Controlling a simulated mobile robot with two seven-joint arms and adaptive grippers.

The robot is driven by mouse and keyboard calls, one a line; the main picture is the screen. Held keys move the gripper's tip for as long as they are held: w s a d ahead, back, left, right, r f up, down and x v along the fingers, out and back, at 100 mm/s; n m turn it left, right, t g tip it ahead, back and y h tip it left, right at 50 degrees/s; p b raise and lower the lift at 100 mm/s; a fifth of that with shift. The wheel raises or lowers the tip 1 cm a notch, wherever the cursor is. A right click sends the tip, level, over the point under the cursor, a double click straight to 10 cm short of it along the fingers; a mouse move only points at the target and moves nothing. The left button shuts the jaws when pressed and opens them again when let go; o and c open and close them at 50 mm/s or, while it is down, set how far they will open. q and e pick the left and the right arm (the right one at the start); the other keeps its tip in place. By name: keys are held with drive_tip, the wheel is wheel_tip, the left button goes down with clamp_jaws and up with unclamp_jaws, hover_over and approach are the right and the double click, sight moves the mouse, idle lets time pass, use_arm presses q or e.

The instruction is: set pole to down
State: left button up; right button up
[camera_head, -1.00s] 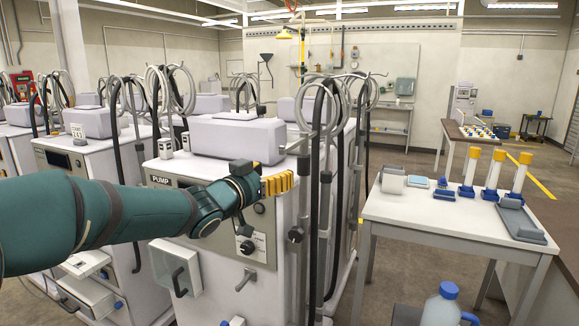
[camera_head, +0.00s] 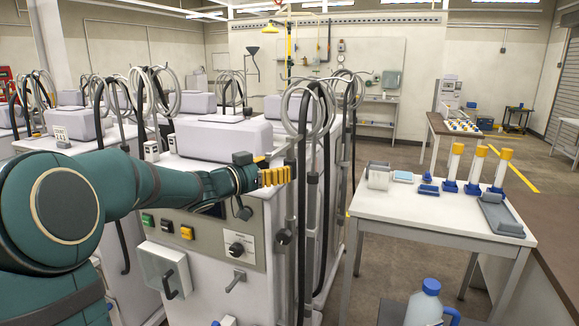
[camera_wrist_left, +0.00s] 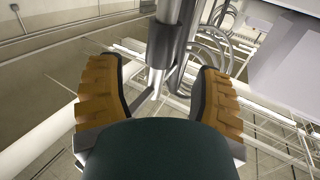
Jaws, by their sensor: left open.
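The pole (camera_head: 290,206) is a slim grey metal upright on the near right corner of the white dialysis machine (camera_head: 225,290). A black knob (camera_head: 284,236) sits low on it. My left gripper (camera_head: 276,176), with yellow ridged fingers, is level with the upper part of the pole and just left of it in the head view. In the left wrist view the gripper (camera_wrist_left: 160,98) is open, and the pole (camera_wrist_left: 157,84) with a dark grey sleeve (camera_wrist_left: 170,45) shows between and beyond the fingers. I cannot tell whether a finger touches it. My right gripper is not in view.
Black hoses and coiled grey tubes (camera_head: 304,105) hang close to the pole. A white table (camera_head: 400,212) with yellow-capped tubes stands to the right. A blue-capped bottle (camera_head: 427,305) is at the bottom right. More machines stand at the left.

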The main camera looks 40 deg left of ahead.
sight(289, 164)
use_arm(q)
drive_tip(key=x, duration=0.5)
